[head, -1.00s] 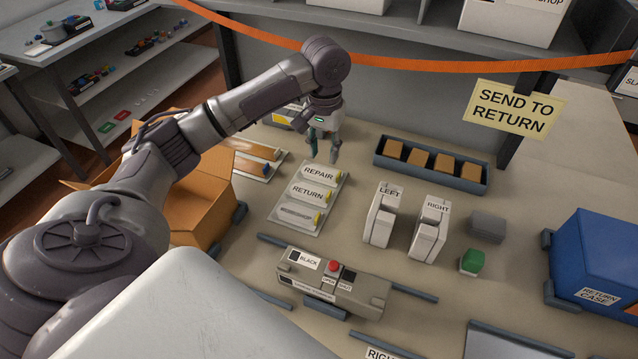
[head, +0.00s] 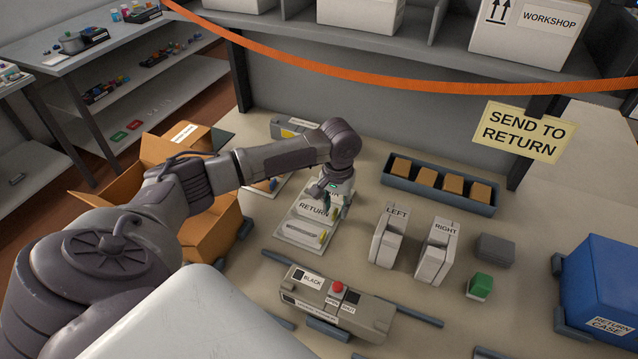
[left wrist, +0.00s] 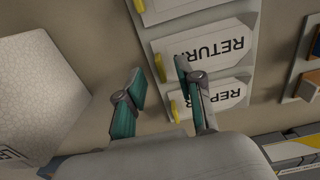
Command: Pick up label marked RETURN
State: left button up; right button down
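The RETURN label (head: 312,209) is a white tag with a yellow tab, lying on a pale board (head: 289,241) between the REPAIR label and a third label. It also shows in the left wrist view (left wrist: 212,52), where its yellow tab (left wrist: 160,68) appears between the fingertips. My left gripper (head: 336,204) is open, pointing down over the right side of the board; its two teal fingers show in the left wrist view (left wrist: 160,78). I cannot tell whether they touch the tab. The REPAIR label (left wrist: 222,96) is partly hidden by a finger. My right gripper is out of view.
White LEFT (head: 389,236) and RIGHT (head: 436,251) cartridges stand right of the board. A blue tray (head: 437,199) with brown blocks lies behind them. A grey device (head: 335,303) with a red button is in front. An open cardboard box (head: 207,226) is on the left.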

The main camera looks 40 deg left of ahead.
pick_arm(q)
jog(key=shift+f, duration=0.95)
jog(key=shift+c, duration=0.3)
grip_shut()
jog(key=shift+r, duration=0.15)
